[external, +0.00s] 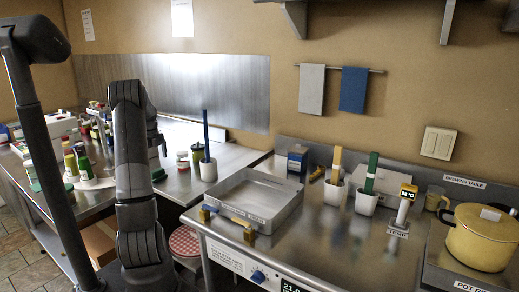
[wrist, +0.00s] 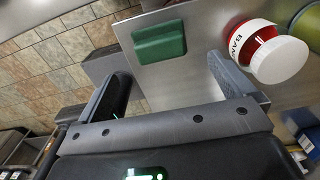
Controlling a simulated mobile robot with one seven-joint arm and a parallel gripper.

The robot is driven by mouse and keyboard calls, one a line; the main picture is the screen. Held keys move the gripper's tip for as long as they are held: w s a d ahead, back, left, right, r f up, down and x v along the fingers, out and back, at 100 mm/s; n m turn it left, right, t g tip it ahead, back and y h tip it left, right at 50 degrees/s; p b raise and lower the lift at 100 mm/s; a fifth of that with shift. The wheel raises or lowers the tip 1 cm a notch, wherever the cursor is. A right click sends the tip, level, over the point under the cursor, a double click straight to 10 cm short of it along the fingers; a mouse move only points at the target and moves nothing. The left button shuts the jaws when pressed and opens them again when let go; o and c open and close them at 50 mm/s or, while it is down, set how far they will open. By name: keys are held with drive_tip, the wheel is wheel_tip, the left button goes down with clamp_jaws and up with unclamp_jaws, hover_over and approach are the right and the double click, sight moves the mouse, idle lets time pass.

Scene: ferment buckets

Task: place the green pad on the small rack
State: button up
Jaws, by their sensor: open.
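The green pad (wrist: 160,42) is a small dark green block lying flat on the metal table, near its edge, in the wrist view. In the external view my gripper (external: 157,142) is mostly hidden behind my arm. I cannot clearly make out the small rack in either view.
A red and white jar (wrist: 262,48) stands right of the pad, close to the right finger; a green can (external: 197,152) is beside it. A pot with a blue-handled brush (external: 207,150) is nearby. A metal tray (external: 255,229) and yellow pot (external: 478,240) are on the right counter.

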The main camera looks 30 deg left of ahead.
sight(158, 170)
drive_tip(key=shift+r, duration=2.2)
drive_tip(key=d+r+n+t+y, duration=0.1)
drive_tip(key=d+r+n, duration=0.35)
drive_tip(key=d, duration=0.85)
drive_tip(key=d+r+n+t, duration=0.2)
drive_tip(key=d+r+n, duration=0.25)
drive_tip(key=d, duration=0.95)
drive_tip(key=s+d+f+n+t+h, duration=0.1)
drive_tip(key=s+d+f+n+t, duration=0.1)
drive_tip(key=s+d+n, duration=0.7)
drive_tip(key=s+d+f, duration=0.1)
drive_tip(key=s+d, duration=0.3)
drive_tip(key=d, duration=0.4)
drive_tip(key=shift+s+d+t, duration=0.25)
drive_tip(key=shift+t, duration=0.05)
